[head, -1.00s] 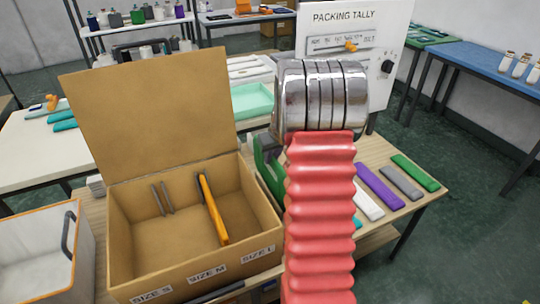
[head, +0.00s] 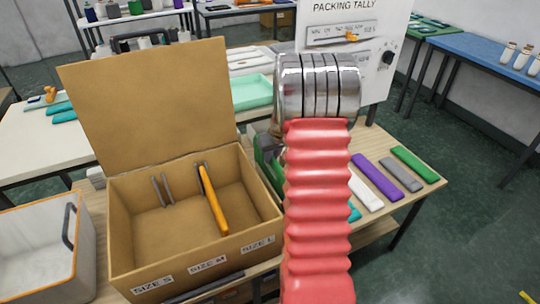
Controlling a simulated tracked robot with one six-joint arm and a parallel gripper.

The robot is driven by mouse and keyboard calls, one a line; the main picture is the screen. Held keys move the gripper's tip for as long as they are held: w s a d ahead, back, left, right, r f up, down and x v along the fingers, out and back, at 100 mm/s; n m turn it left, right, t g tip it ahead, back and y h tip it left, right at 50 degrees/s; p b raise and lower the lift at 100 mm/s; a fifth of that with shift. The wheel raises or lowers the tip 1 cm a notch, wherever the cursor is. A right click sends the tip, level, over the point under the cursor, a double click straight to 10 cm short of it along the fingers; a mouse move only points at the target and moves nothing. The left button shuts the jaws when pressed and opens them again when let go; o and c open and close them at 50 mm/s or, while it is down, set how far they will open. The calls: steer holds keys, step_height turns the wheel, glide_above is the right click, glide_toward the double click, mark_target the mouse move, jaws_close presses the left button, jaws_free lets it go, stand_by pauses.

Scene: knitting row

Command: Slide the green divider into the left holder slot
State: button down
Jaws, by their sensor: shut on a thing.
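The cardboard box (head: 131,231) stands open at left with SIZE S, SIZE M and SIZE L labels on its front. Two thin dark grey holder rails (head: 162,190) stand at its left; the gap between them looks empty. An orange divider (head: 214,205) stands in the holder further right. A flat green bar (head: 415,165) lies at the right end of a row on the table. A dark green shape (head: 266,176) shows partly behind my red-sleeved arm, right of the box; I cannot tell what it is. My gripper and anything in it are hidden behind my arm.
White, purple (head: 377,177) and grey bars lie on the table's right, with a teal one partly hidden. A white bin (head: 40,262) with an orange rim stands left of the box. The raised lid (head: 150,105) blocks the back. The PACKING TALLY board (head: 375,60) stands behind my arm.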

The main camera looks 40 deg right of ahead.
steer(key=shift+f, duration=0.6)
steer(key=c, duration=1.6)
jaws_free()
steer(key=v, duration=1.3)
steer(key=shift+s+a+r, duration=0.1)
steer(key=shift+s+r, duration=0.1)
steer(key=shift+r, duration=0.05)
